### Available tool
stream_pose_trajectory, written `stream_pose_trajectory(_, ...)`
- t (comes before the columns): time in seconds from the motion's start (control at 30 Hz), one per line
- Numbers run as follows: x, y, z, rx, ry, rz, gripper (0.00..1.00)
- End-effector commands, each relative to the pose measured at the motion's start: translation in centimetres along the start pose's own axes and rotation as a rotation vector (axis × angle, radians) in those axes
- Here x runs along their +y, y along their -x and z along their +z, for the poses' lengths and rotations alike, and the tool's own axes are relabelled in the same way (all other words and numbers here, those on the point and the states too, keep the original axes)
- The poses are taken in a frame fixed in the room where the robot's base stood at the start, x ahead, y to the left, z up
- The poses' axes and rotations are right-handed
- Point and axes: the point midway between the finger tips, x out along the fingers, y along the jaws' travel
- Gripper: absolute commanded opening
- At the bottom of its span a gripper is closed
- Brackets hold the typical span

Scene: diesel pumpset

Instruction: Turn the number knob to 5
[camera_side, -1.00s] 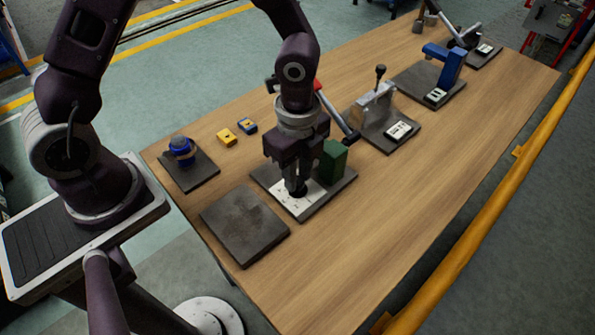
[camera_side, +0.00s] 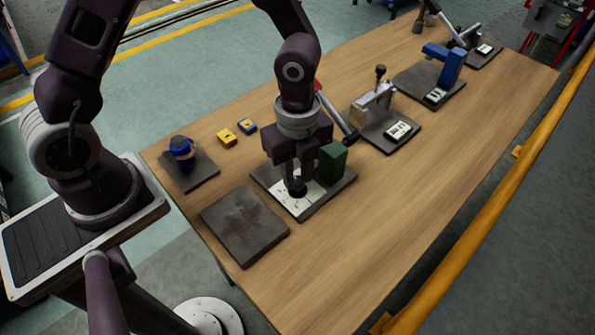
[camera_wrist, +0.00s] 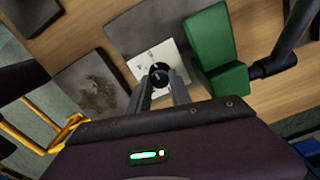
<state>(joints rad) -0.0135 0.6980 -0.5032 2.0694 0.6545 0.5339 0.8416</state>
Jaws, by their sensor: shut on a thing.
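The number knob (camera_wrist: 160,76) is a round black knob on a white dial plate (camera_wrist: 138,66). In the side view the white plate (camera_side: 287,201) lies on a dark base plate, and the knob is mostly hidden by my fingers. My gripper (camera_side: 295,188) points down over the dial, with its fingers shut on the knob. In the wrist view my gripper (camera_wrist: 161,84) has one finger on each side of the knob. The dial's numbers and the pointer direction are too small to read.
A green block (camera_side: 332,160) stands close to my gripper's right. A bare dark plate (camera_side: 244,225) lies to the front left. A blue knob fixture (camera_side: 182,149), yellow and blue boxes (camera_side: 227,137), and a clamp fixture (camera_side: 375,105) stand around. The table's front right is clear.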

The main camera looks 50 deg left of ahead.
Motion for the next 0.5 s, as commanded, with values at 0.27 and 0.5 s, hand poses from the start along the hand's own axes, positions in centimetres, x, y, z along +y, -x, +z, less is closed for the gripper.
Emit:
stream_pose_trajectory(0.27,-0.07,0.03,-0.01,0.0,-0.001,-0.002,0.47)
stream_pose_trajectory(0.5,-0.06,0.32,0.02,0.0,0.0,-0.002,0.47)
